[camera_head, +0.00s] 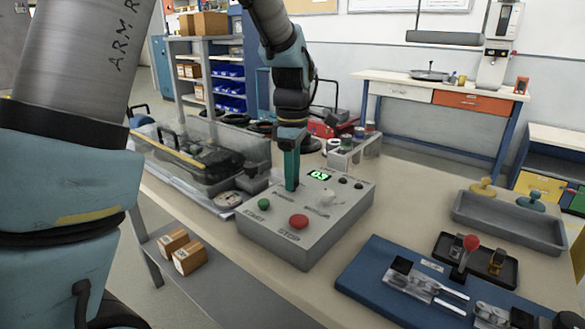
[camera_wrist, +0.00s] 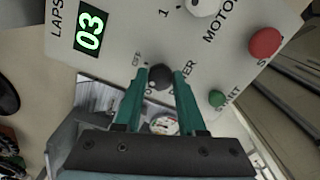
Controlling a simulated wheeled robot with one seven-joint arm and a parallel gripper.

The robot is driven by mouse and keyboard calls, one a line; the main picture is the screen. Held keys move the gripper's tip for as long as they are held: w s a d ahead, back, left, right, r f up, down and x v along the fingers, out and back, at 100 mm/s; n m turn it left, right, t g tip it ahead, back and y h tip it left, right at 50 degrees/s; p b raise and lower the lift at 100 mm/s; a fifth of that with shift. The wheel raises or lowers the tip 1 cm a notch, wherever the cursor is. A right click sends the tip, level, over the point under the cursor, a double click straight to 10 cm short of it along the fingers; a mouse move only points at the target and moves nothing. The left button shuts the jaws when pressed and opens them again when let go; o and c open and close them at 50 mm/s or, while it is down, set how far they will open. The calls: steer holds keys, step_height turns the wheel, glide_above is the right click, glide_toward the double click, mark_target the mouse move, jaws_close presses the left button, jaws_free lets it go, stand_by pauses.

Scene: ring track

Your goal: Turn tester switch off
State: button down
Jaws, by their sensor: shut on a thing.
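The grey control box (camera_head: 267,232) stands on the workbench. It has a green display reading 03 (camera_wrist: 90,31), a green START button (camera_head: 264,204), a red STOP button (camera_head: 299,221) and a light motor knob (camera_wrist: 203,5). My gripper (camera_head: 291,186) points down at the box's top panel. In the wrist view its two green fingers are closed about a small dark round switch (camera_wrist: 160,77), beside a partly hidden label ending in "ER". A small marking by the left fingertip looks like "OFF". In the head view my fingers hide the switch. Its exact setting cannot be told.
Right of the box lie a blue board (camera_head: 385,262) with small parts, a black tray with a red-topped lever (camera_head: 470,243) and a grey tray (camera_head: 510,232). A clear-covered case (camera_head: 200,160) stands to the left. Two cardboard boxes (camera_head: 188,256) sit on the lower shelf.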

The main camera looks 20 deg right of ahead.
steer(key=m+p, duration=0.1)
steer(key=m, duration=0.3)
steer(key=shift+r+m+p, duration=0.1)
steer(key=shift+m+p, duration=0.25)
steer(key=shift+m, duration=0.05)
steer(key=m+p, duration=0.1)
steer(key=m, duration=0.3)
steer(key=shift+m, duration=0.3)
steer(key=c, duration=0.5)
jaws_free()
step_height(320, 180, up, 11)
steer(key=shift+f+b, duration=0.2)
steer(key=shift+b, duration=0.1)
